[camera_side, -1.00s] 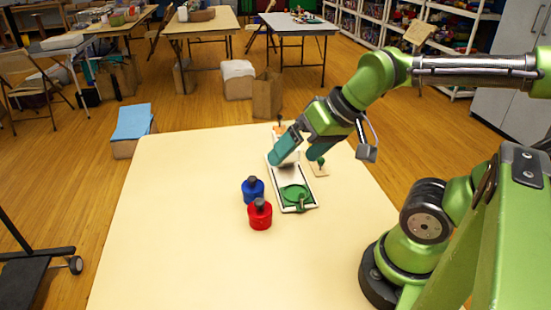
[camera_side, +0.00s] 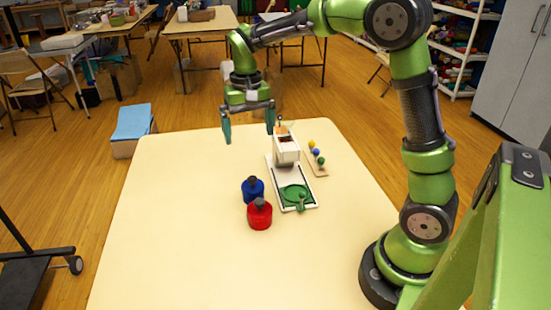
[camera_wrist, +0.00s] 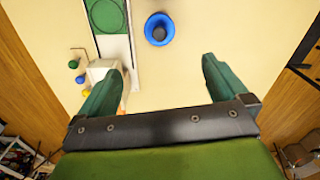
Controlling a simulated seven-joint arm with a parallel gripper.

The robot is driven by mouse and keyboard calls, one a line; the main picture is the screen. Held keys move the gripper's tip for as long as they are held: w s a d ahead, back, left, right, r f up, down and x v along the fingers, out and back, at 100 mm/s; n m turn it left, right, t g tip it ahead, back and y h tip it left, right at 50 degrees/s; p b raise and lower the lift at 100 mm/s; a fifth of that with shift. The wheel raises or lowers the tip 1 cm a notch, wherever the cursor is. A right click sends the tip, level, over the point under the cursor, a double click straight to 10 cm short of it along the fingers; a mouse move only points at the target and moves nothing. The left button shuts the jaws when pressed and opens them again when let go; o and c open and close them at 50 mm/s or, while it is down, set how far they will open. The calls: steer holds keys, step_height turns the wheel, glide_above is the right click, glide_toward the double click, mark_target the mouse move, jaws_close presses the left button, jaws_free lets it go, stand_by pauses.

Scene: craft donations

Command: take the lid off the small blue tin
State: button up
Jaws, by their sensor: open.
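The small blue tin (camera_side: 253,192) stands upright on the table, left of the white tray, with a dark knob on its lid (camera_side: 252,181). The lid appears to be on the tin. In the wrist view the blue tin (camera_wrist: 148,30) shows from above, ahead of the fingers and apart from them. My gripper (camera_side: 249,127) is open and empty, pointing down, high over the far part of the table beyond the tin. Its two fingers also show in the wrist view (camera_wrist: 162,68).
A red tin (camera_side: 260,216) stands close in front of the blue one. To the right lies a white tray (camera_side: 284,177) with a green disc (camera_side: 294,191) and a white box (camera_side: 287,152). Beyond it is a strip with coloured balls (camera_side: 316,152). The table's left side is clear.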

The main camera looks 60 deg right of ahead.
glide_toward(253, 178)
steer(key=f, duration=0.5)
steer(key=shift+w+f, duration=0.15)
steer(key=shift+w, duration=0.05)
steer(key=shift+s+a+f, duration=0.1)
steer(key=shift+f, duration=1.2)
steer(key=shift+s+f, duration=0.1)
steer(key=shift+f, duration=1.2)
steer(key=c, duration=1.1)
